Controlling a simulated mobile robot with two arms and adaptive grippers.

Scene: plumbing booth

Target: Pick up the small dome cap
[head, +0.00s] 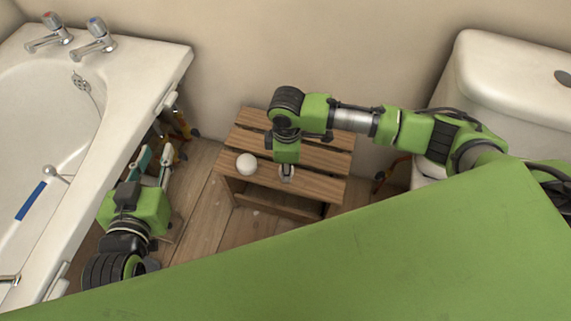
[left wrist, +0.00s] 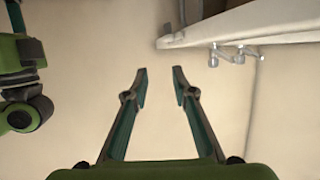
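A small white rounded object (head: 247,164), which looks like the dome cap, sits on the left part of the wooden slatted stool (head: 310,184). My left gripper (head: 157,152) is open and empty, left of the stool and beside the bath, apart from the cap. Its two spread fingers also show in the left wrist view (left wrist: 160,71), with only plain wall between them. My right gripper (head: 286,174) points down over the stool's slats, a little right of the cap. Its fingers are small and mostly hidden below the wrist, so their opening is unclear.
A white bath (head: 170,62) with two taps (head: 95,38) stands on the left. A white toilet cistern (head: 500,75) is at the right. A wall stands behind the stool. Bare wooden floor (head: 200,205) lies between bath and stool.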

